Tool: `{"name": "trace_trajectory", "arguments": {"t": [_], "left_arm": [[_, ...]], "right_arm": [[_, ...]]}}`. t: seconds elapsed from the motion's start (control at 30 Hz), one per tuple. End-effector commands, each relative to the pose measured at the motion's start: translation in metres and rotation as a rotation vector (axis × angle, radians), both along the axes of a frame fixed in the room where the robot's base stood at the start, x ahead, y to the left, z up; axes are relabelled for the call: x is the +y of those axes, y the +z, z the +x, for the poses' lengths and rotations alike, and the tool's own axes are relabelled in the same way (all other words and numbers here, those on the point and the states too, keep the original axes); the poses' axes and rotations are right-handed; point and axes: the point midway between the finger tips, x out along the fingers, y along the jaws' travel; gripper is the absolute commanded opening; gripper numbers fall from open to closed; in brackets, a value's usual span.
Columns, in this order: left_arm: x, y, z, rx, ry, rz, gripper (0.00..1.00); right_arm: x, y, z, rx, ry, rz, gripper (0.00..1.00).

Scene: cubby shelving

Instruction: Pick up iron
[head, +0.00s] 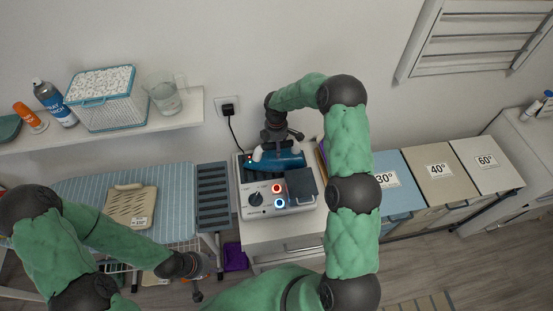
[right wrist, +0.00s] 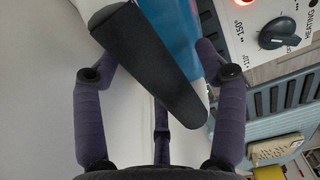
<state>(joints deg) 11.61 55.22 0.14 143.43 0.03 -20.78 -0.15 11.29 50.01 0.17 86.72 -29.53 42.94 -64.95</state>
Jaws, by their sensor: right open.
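The blue iron (head: 287,160) rests on the back of a white steam station (head: 262,212) with a dial and lit red and blue buttons. In the right wrist view the iron's black handle (right wrist: 150,60) lies between the spread fingers of my right gripper, with its blue body (right wrist: 180,22) beyond. My right gripper (head: 278,140) is open over the iron; the fingers appear on both sides of the handle, and I cannot tell whether they touch it. My left gripper (head: 198,288) hangs low left of the station's cabinet; its fingers are too unclear to read.
An ironing board (head: 165,180) with a tan plate (head: 131,206) stands left of the station. A wall shelf (head: 190,116) above it holds a basket, a cup and bottles. Labelled bins (head: 438,170) stand to the right. A cord runs to the wall socket (head: 227,108).

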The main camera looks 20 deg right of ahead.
Motion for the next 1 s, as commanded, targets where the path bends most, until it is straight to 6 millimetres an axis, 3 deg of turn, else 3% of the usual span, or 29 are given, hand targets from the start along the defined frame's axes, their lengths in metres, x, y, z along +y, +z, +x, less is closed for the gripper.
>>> {"name": "trace_trajectory", "arguments": {"t": [0.17,0.4,0.83,1.0], "left_arm": [[0.0,0.0,0.0,0.0,0.0,0.0,0.4],[0.0,0.0,0.0,0.0,0.0,0.0,0.4],[0.0,0.006,0.0,0.0,0.0,0.0,0.4],[0.0,0.005,0.0,0.0,0.0,0.0,0.4]], "right_arm": [[0.0,0.0,0.0,0.0,0.0,0.0,0.72],[0.0,0.0,0.0,0.0,0.0,0.0,0.04],[-0.001,0.007,0.002,-0.005,-0.001,-0.001,0.03],[-0.001,0.03,0.003,-0.01,-0.001,-0.003,0.03]]}}
